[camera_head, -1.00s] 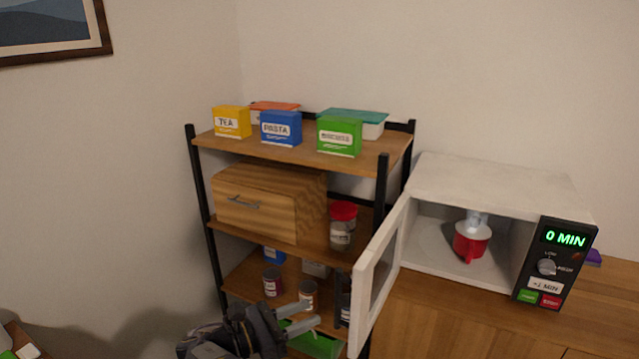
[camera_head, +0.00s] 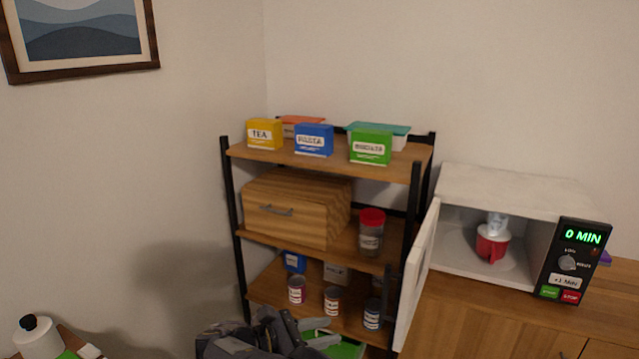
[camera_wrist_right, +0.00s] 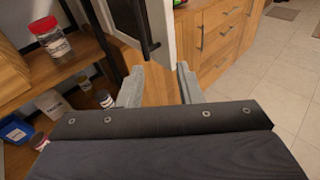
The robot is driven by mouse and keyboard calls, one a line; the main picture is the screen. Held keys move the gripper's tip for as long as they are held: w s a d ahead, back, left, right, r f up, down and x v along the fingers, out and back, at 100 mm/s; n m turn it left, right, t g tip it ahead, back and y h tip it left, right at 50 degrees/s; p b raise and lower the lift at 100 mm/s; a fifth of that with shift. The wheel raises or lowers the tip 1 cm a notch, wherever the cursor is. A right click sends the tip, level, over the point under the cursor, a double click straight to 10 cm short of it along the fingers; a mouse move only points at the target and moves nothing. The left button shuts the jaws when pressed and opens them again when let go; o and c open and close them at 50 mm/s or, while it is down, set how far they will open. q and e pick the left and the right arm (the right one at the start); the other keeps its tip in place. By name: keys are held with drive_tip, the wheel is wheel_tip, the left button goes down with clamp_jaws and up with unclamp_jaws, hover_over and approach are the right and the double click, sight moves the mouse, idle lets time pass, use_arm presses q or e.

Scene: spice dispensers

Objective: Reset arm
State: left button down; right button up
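My right gripper (camera_head: 320,332) is at the bottom of the head view, in front of the lower part of the shelf. In the right wrist view its two grey fingers (camera_wrist_right: 159,86) stand apart with nothing between them. The open microwave door (camera_wrist_right: 140,28) shows beyond the fingers in that view. My left gripper is not in view.
The shelf (camera_head: 300,158) holds boxes, a wooden drawer box (camera_head: 285,212), a red-lidded jar (camera_head: 371,235) and several small cans. The microwave (camera_head: 515,190) on the right has its door open, with a red cup (camera_head: 491,244) inside. A white bottle (camera_head: 38,338) stands at lower left.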

drive_tip(key=s+d+r+m+g+y, duration=0.1)
drive_tip(key=s+d+m+g+y, duration=0.35)
drive_tip(key=d, duration=0.55)
drive_tip(key=s+d+m+g+y, duration=0.3)
drive_tip(key=s+d+m+y, duration=0.3)
drive_tip(key=d, duration=0.3)
drive_tip(key=s+r+m+t+y, duration=0.1)
drive_tip(key=s+m+t+y, duration=0.5)
drive_tip(key=s+m, duration=0.7)
drive_tip(key=shift+s+d+r+y, duration=0.4)
drive_tip(key=shift+s+y, duration=0.55)
drive_tip(key=shift+s, duration=1.15)
drive_tip(key=shift+d+f+m+t, duration=0.1)
drive_tip(key=shift+d+m+t, duration=0.05)
drive_tip(key=shift+m+t, duration=0.15)
